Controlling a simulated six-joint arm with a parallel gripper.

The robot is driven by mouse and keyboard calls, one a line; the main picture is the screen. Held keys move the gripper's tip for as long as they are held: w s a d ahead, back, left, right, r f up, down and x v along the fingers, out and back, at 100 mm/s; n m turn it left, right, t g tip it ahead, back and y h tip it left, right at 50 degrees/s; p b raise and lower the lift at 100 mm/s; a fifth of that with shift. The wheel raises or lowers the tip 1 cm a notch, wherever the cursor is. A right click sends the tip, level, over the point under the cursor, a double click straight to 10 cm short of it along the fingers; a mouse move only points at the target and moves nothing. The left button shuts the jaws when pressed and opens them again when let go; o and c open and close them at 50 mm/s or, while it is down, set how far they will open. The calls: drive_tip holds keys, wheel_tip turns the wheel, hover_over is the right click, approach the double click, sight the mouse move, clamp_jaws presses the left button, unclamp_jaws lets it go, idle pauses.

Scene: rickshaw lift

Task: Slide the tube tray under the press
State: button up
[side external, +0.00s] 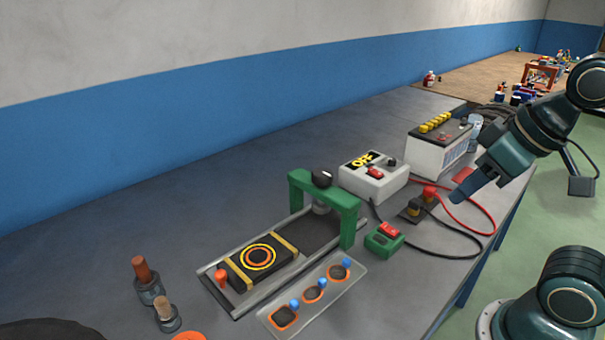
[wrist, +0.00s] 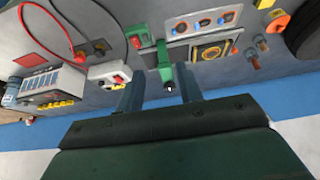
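The tube tray (side external: 262,262) is a black block with yellow bands and an orange-yellow ring on top. It sits on a railed track (side external: 232,308) in front of the green press (side external: 300,188), outside its arch; a red-orange knob (side external: 221,278) stands at its near end. The wrist view also shows the tray (wrist: 209,52) and press (wrist: 164,68). My gripper (side external: 462,194) hangs above the right side of the bench, well away from the tray. In the wrist view its two fingers (wrist: 159,90) are spread with nothing held between them.
A clear tray of patches (side external: 357,275) lies right of the track. A green box with a red switch (side external: 384,240), a white charger (side external: 372,178), a battery (side external: 438,150) and looping cables crowd the right. The back left bench is clear.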

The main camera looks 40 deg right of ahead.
drive_tip(key=shift+o, duration=0.7)
drive_tip(key=w+a+r+g, duration=0.1)
drive_tip(key=w+a+r, duration=0.25)
drive_tip(key=w, duration=0.55)
drive_tip(key=n+g, duration=0.2)
drive_tip(key=g, duration=0.3)
hover_over(220, 273)
wheel_tip(220, 273, down, 12)
drive_tip(key=shift+a+h, duration=0.3)
drive_tip(key=shift+a, duration=0.15)
drive_tip(key=shift+f, duration=0.1)
drive_tip(key=f, duration=1.3)
drive_tip(key=shift+d+f, duration=0.3)
drive_tip(key=shift+d, duration=0.1)
